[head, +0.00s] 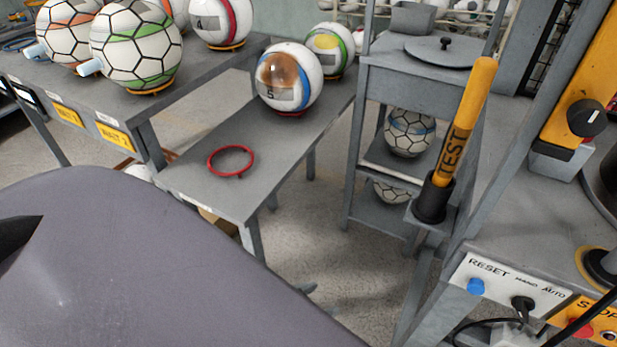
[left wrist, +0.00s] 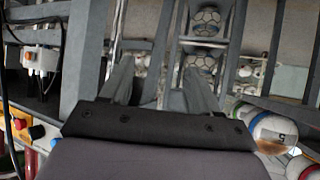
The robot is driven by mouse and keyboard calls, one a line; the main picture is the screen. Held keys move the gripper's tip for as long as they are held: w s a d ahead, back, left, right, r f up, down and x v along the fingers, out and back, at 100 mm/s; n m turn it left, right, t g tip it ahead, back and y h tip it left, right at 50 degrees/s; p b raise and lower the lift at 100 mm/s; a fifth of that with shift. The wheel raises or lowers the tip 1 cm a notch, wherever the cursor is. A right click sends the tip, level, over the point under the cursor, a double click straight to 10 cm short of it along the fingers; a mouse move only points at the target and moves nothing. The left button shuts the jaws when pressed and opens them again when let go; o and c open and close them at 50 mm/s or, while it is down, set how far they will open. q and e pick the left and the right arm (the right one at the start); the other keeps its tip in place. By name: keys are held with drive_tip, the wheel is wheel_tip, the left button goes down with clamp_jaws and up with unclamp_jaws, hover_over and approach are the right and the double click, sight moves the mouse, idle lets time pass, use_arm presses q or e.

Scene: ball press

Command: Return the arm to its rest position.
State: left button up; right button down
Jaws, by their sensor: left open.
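My left gripper (left wrist: 157,80) shows in the left wrist view, its two grey fingers spread apart with nothing between them. Beyond the fingers are a grey frame and patterned balls on shelves, well apart from the gripper. In the head view a large smooth grey part of my own arm fills the lower left, and a dark pointed part shows at the left edge. I cannot make out the left fingertips there. My right gripper is in neither view.
A grey bench (head: 215,192) holds a red ring (head: 231,160) and a ball marked 5 (head: 289,78). More balls stand on the upper left table (head: 210,62). A yellow TEST handle (head: 466,120) stands upright in a black holder. The control panel (head: 510,287) is lower right. Open floor lies between.

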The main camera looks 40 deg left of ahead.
use_arm(q)
drive_tip(key=shift+s+a+f+g, duration=0.1)
drive_tip(key=shift+s+f+g, duration=0.2)
drive_tip(key=shift+s+f, duration=0.8)
wheel_tip(320, 180, up, 3)
drive_tip(key=p, duration=0.2)
drive_tip(key=shift+f+p, duration=0.15)
drive_tip(key=shift+p, duration=0.2)
